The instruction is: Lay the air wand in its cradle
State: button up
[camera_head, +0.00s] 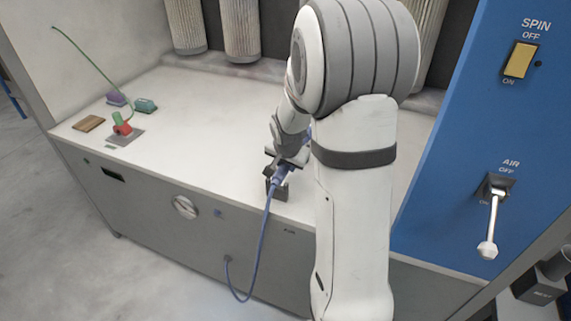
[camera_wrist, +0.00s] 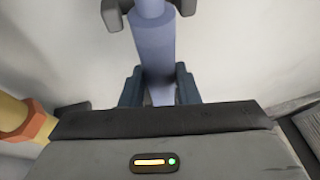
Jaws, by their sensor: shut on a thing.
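The blue air wand (camera_head: 281,171) is at the front edge of the white bench, with its blue hose looping down to the cabinet front. My gripper (camera_head: 287,157) is shut on the wand, partly hidden by my arm in the head view. I cannot tell whether the wand touches the cradle's bottom.
A yellow and orange part (camera_wrist: 28,120) lies at the left of the wrist view. A red fixture (camera_head: 122,124) with a green hose, a wooden block (camera_head: 89,124) and small coloured blocks stand on the bench's left. A blue switch panel (camera_head: 450,130) is at the right.

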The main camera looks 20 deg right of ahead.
jog(key=o, duration=1.1)
jog(key=shift+f, duration=0.1)
